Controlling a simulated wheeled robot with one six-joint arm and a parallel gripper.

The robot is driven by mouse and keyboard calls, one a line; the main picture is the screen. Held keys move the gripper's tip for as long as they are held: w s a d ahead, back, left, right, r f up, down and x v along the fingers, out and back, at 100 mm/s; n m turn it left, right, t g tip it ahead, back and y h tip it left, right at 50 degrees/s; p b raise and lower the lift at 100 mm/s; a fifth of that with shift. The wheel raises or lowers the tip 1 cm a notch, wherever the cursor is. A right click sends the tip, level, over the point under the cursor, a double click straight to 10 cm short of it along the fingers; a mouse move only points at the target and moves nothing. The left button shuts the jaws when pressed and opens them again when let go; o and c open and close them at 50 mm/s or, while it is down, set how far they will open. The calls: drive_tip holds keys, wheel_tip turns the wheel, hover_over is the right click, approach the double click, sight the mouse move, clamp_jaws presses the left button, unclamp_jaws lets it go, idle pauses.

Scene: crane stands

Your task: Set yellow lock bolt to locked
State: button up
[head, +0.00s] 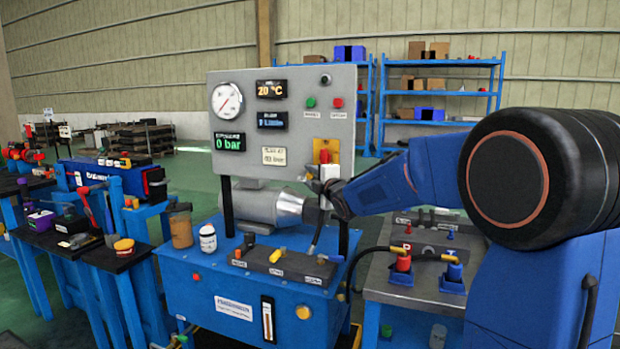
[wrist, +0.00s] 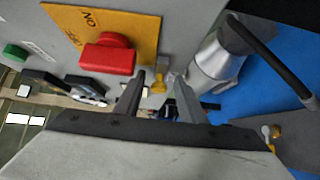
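The grey panel (head: 250,85) carries a gauge, displays and buttons. A dark block with coloured fittings (head: 285,265), jars and a hose are on the blue bench. Another bench (head: 415,285) stands at right.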

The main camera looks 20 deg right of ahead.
drive_tip(key=s+d, duration=0.2)
drive_tip(key=s, duration=1.5)
drive_tip(key=shift+d, duration=0.35)
drive_tip(key=shift+s, duration=0.1)
